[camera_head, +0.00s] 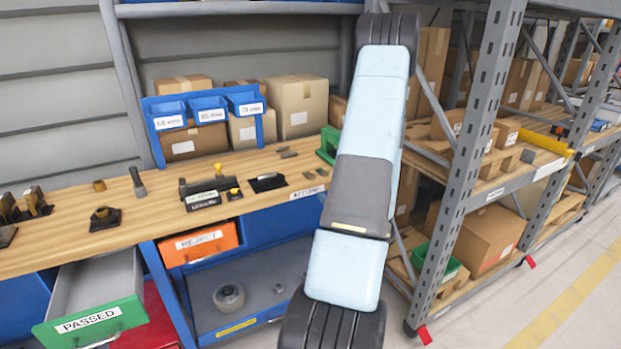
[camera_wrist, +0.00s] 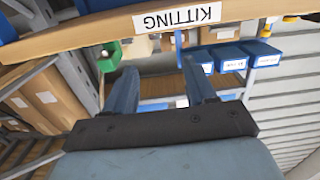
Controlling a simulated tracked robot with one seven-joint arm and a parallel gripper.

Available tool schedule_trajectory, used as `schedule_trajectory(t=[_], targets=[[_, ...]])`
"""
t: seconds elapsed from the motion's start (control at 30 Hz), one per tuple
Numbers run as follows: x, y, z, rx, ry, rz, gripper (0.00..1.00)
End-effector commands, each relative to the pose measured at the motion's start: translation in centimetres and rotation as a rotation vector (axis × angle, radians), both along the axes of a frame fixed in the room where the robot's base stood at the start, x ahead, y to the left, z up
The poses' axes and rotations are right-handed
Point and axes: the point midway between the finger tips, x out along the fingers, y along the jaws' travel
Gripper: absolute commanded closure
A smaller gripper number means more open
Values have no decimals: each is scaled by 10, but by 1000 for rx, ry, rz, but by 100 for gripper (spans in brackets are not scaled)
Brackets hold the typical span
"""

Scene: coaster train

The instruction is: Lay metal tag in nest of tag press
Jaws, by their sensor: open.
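A dark press-like device (camera_head: 205,186) with yellow knobs and a white label stands on the wooden workbench (camera_head: 150,196); it may be the tag press, and its nest is too small to make out. Small flat grey pieces (camera_head: 288,154) lie on the bench to its right, perhaps metal tags. A black plate with a small part on it (camera_head: 268,182) lies between. My gripper (camera_wrist: 160,66) shows in the wrist view with its fingers apart and nothing between them, near the bench edge with the KITTING label (camera_wrist: 178,19). In the head view my arm hides part of the bench's right end.
Blue bins (camera_head: 208,109) and cardboard boxes (camera_head: 299,105) stand at the bench's back. The PASSED drawer (camera_head: 92,310) is pulled out; an orange REJECT drawer (camera_head: 200,244) is beside it. A grey rack post (camera_head: 468,150) stands right of my arm. Floor at far right is clear.

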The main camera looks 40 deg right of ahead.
Motion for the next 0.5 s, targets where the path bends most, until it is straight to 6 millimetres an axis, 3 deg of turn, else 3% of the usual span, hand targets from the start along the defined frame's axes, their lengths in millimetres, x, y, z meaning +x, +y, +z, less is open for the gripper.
schedule_trajectory(t=[0.2,0.5], targets=[[-4,-4,-4,15,-42,-8,45],[44,-16,-4,12,-43,-7,45]])
